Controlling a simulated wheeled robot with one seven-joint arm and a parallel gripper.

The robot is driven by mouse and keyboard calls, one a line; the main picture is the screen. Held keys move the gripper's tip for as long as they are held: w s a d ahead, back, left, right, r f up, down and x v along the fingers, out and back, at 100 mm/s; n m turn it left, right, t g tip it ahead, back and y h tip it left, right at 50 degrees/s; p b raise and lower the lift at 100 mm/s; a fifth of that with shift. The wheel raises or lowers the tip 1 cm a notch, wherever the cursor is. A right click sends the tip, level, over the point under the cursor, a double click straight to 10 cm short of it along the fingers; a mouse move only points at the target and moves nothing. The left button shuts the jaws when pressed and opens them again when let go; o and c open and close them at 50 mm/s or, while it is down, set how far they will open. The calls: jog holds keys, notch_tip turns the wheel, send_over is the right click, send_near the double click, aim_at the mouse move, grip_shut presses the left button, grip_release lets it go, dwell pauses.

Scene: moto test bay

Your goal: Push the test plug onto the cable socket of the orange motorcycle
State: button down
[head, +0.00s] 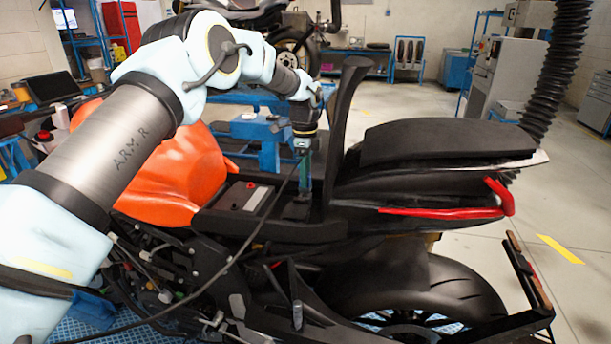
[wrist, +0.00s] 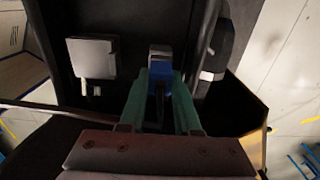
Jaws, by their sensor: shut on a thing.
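The orange motorcycle (head: 165,165) stands across the head view, its seat area opened up. My gripper (head: 303,180) points down into the black tray in front of the upright black panel. In the wrist view its green fingers (wrist: 160,95) are closed around a blue plug (wrist: 160,77). A grey block (wrist: 160,52) shows just beyond the blue plug; I cannot tell whether it is the cable socket, or whether the two touch. In the head view my fingers hide the plug.
A grey-topped battery (head: 244,196) sits left of my gripper. A pale box (wrist: 93,57) lies left of the plug in the wrist view. The upright black panel (head: 345,120) and the seat (head: 440,142) stand close on the right.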

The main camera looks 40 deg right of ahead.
jog(key=shift+f+b, duration=0.3)
jog(key=shift+f, duration=0.35)
jog(key=c, duration=0.5)
grip_release()
jog(key=shift+c, duration=0.2)
jog(key=shift+r, duration=0.1)
notch_tip(320, 180, up, 11)
jog(key=b, duration=0.3)
jog(key=shift+b, duration=0.35)
jog(key=shift+a+f, duration=0.1)
jog(key=shift+f, duration=0.1)
